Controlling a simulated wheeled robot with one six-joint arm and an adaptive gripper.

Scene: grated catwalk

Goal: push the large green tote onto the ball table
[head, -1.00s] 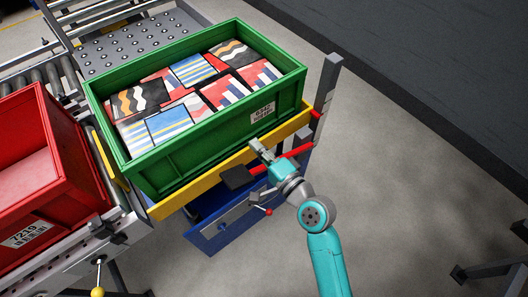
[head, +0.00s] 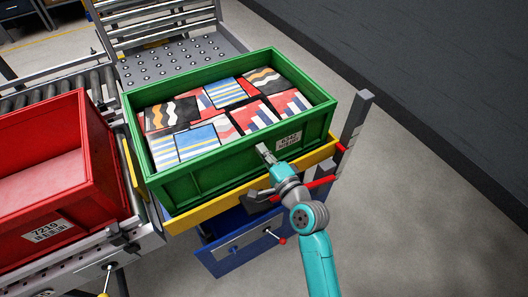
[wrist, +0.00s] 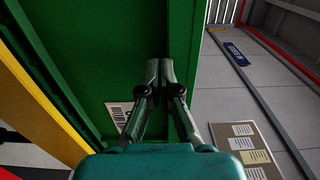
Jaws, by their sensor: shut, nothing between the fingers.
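The large green tote (head: 215,170) is filled with patterned packages (head: 215,112) and has a white label on its near wall. It sits on a yellow-edged blue stand (head: 215,212), just in front of the ball table (head: 180,66), which is a grey plate dotted with balls. My gripper (head: 262,149) is shut and empty, at the tote's near wall left of the label. In the wrist view my shut fingertips (wrist: 159,68) overlap the green wall close to its rim; I cannot tell whether they touch.
A red tote (head: 50,180) stands on the conveyor to the left, beside the green tote. A grey post (head: 355,125) rises at the stand's right corner. A roller conveyor (head: 60,86) runs left of the ball table. Open floor (head: 430,210) lies to the right.

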